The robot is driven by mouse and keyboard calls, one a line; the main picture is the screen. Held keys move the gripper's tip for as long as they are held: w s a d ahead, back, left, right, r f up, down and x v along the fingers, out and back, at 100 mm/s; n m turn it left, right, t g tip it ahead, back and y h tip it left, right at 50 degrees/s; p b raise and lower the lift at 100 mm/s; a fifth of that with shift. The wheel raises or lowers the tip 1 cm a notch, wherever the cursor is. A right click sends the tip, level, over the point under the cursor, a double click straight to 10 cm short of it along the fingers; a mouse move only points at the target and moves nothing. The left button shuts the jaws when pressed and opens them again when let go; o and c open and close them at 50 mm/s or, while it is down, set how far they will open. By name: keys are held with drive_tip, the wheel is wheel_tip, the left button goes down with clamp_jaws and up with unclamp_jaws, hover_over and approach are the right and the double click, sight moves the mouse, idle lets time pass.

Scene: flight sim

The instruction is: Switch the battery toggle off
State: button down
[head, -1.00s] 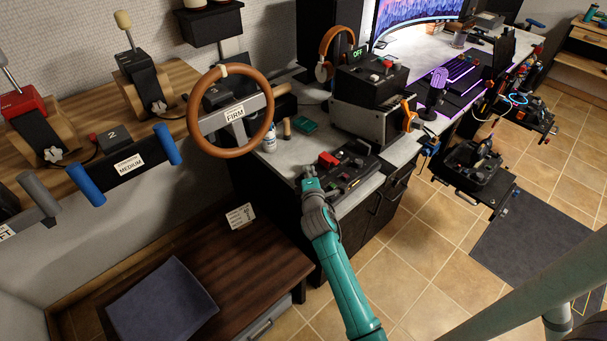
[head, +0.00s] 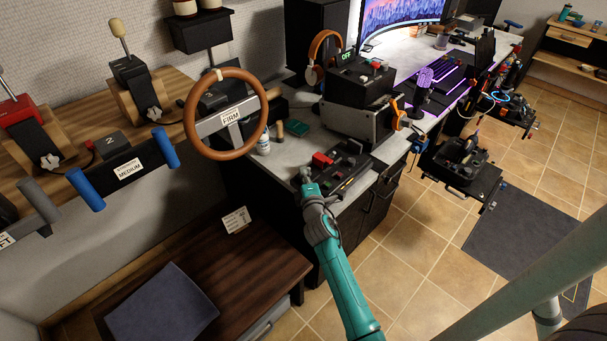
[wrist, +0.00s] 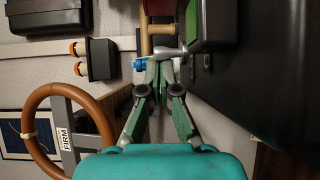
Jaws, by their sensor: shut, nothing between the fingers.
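A black switch panel (head: 357,167) with a red block (head: 322,159) and small green and red buttons lies at the near end of the desk. I cannot make out which control is the battery toggle. My gripper (head: 305,173) is at the panel's left front edge, beside the controls. In the wrist view my gripper (wrist: 168,56) has its fingertips together with nothing held. The panel's controls are mostly hidden from the wrist view.
A black box with a green OFF display (head: 347,56) stands behind the panel. A brown steering wheel (head: 188,115) and a white bottle (head: 263,146) are left of it. A wooden bench (head: 255,265) is below. Tiled floor (head: 415,250) is open on the right.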

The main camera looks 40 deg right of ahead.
idle(0.4)
drive_tip(key=v, duration=1.2)
idle(0.4)
drive_tip(key=s+a+f+m+y, duration=0.2)
drive_tip(key=s+a+y, duration=0.1)
drive_tip(key=s+a, duration=0.65)
drive_tip(key=s+a+f+m+y, duration=0.2)
drive_tip(key=s+a+m+y, duration=0.1)
drive_tip(key=s+a, duration=0.6)
drive_tip(key=s+a+r+m+y, duration=0.1)
drive_tip(key=s+r+m, duration=0.1)
drive_tip(key=s, duration=0.4)
drive_tip(key=s+a+r+m+y, duration=0.1)
drive_tip(key=s+a+r+m, duration=0.1)
drive_tip(key=s+r, duration=0.2)
drive_tip(key=s+a+r+m+y, duration=0.1)
drive_tip(key=s+r+m, duration=0.2)
drive_tip(key=s, duration=0.5)
drive_tip(key=shift+s+a+r, duration=0.25)
drive_tip(key=shift+a+r, duration=0.1)
drive_tip(key=shift+r, duration=0.25)
